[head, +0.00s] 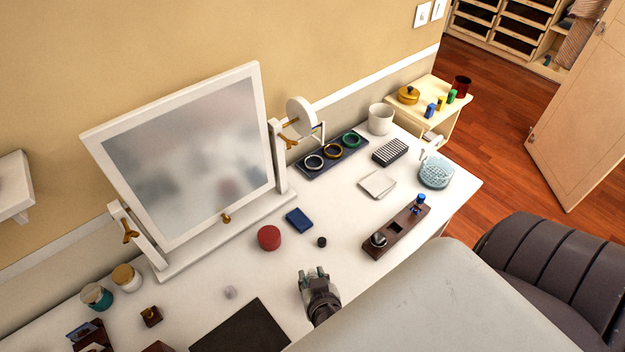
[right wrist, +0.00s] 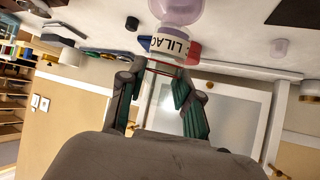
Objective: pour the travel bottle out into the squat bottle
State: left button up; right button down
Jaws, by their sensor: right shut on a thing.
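My right gripper (head: 314,274) is over the front of the white table, left of the wooden rack. In the right wrist view its green-padded fingers (right wrist: 166,72) are shut on a clear lilac bottle (right wrist: 176,12) with a white label reading LILAC, which I take for the travel bottle. The fingers and hand largely hide this bottle in the head view. A small, pale clear vessel (head: 230,292) stands left of the gripper; it shows lilac in the right wrist view (right wrist: 279,48). It may be the squat bottle, but I cannot be sure. My left gripper is not in view.
A small black cap-like piece (head: 322,242), a red round box (head: 269,238) and a blue box (head: 299,220) lie beyond the gripper. A dark mat (head: 240,330) lies left. The wooden rack (head: 408,232) stands right. A mirror (head: 185,160) stands behind.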

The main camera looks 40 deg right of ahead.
jog(key=shift+s+f+g+y+p, duration=0.15)
jog(key=shift+g+y+p, duration=0.35)
jog(key=shift+g+p, duration=1.15)
jog(key=shift+s+a+f+g+y+p, duration=0.1)
jog(key=shift+f+g+y+p, duration=0.5)
jog(key=shift+p, duration=1.1)
jog(key=g, duration=0.1)
jog(key=f+g+y, duration=0.1)
jog(key=g, duration=0.2)
jog(key=shift+s+f+g+y, duration=0.1)
jog(key=shift+f+g+y, duration=0.2)
jog(key=shift+y, duration=0.1)
jog(key=shift+g+y, duration=0.5)
jog(key=shift+g, duration=0.35)
jog(key=g+y, duration=0.1)
jog(key=g, duration=0.1)
jog(key=g+y, duration=0.1)
jog(key=g, duration=0.1)
jog(key=shift+w+r, duration=0.2)
jog(key=shift+r, duration=0.15)
jog(key=shift+r+g+y+b, duration=0.2)
jog(key=shift+g+y+b, duration=0.4)
jog(key=shift+g+b, duration=0.6)
jog(key=shift+w+r+m+g+y+b, duration=0.1)
jog(key=shift+m+g+y+b, duration=0.25)
jog(key=shift+g+b, duration=0.4)
jog(key=shift+r+g+y, duration=0.1)
jog(key=shift+g+y, duration=0.15)
jog(key=shift+g, duration=0.3)
